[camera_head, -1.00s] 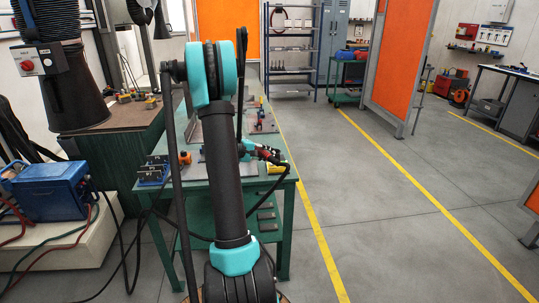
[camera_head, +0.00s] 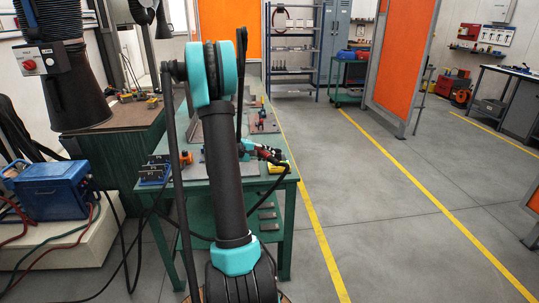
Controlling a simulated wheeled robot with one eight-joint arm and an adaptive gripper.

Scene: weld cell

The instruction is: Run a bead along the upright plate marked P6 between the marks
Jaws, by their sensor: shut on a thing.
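My gripper (camera_head: 262,152) is at the right side of the green table, partly hidden behind my own arm. It is shut on a dark torch-like tool with red parts (camera_head: 273,157), whose black cable hangs down to the left. The tool is over or close to the near right part of the table; its tip and any contact are too small to tell. A grey upright plate (camera_head: 193,125) stands on the table left of my arm, largely hidden by it. No P6 lettering or marks can be read.
The green table (camera_head: 286,183) also bears a blue block-like item (camera_head: 154,172) and a yellow item (camera_head: 278,168). Floor to the right is clear up to an orange screen (camera_head: 402,55).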

